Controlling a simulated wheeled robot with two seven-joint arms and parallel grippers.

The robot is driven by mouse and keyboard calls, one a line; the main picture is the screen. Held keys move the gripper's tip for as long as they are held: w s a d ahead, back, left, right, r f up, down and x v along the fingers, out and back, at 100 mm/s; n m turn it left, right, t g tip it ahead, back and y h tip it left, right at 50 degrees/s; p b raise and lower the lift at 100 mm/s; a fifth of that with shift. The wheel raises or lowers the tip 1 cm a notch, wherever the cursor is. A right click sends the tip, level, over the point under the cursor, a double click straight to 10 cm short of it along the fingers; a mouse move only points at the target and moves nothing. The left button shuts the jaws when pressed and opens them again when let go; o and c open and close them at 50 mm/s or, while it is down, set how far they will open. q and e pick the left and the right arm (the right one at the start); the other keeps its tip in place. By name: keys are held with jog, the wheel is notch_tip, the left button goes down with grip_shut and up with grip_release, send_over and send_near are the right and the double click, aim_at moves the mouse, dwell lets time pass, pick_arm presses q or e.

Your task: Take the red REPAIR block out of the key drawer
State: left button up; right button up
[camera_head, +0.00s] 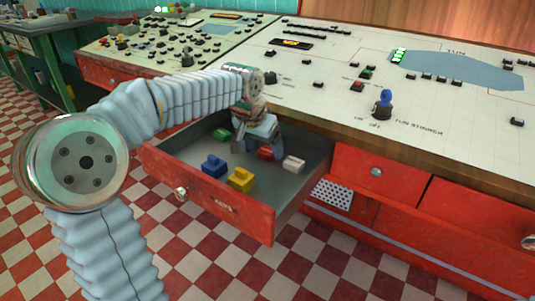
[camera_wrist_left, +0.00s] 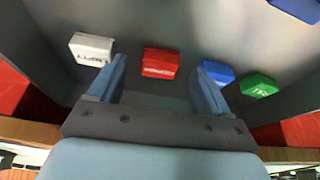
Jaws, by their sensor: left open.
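The red block (camera_head: 265,153) lies on the floor of the open key drawer (camera_head: 240,212), below my left gripper. In the left wrist view the red block (camera_wrist_left: 160,67) lies between and beyond the two fingertips, with small pale lettering too blurred to read. My left gripper (camera_head: 262,142) points down into the drawer, its fingers open and empty. In the wrist view the left gripper (camera_wrist_left: 162,76) has one finger on each side of the red block, and I cannot tell how high above it they are. My right gripper is not in view.
A white block (camera_head: 293,164) lies right of the red one. A blue block (camera_wrist_left: 218,72) sits behind one fingertip, beside a green block (camera_wrist_left: 258,85). Another blue block (camera_head: 214,167) and a yellow block (camera_head: 241,180) lie nearer the drawer front. The console (camera_head: 400,100) overhangs the drawer's back.

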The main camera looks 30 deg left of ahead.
pick_arm(q)
jog(key=shift+x, duration=1)
jog(key=shift+c, duration=0.4)
jog(key=shift+r, duration=0.1)
jog(key=c, duration=1)
jog(key=shift+c, duration=0.2)
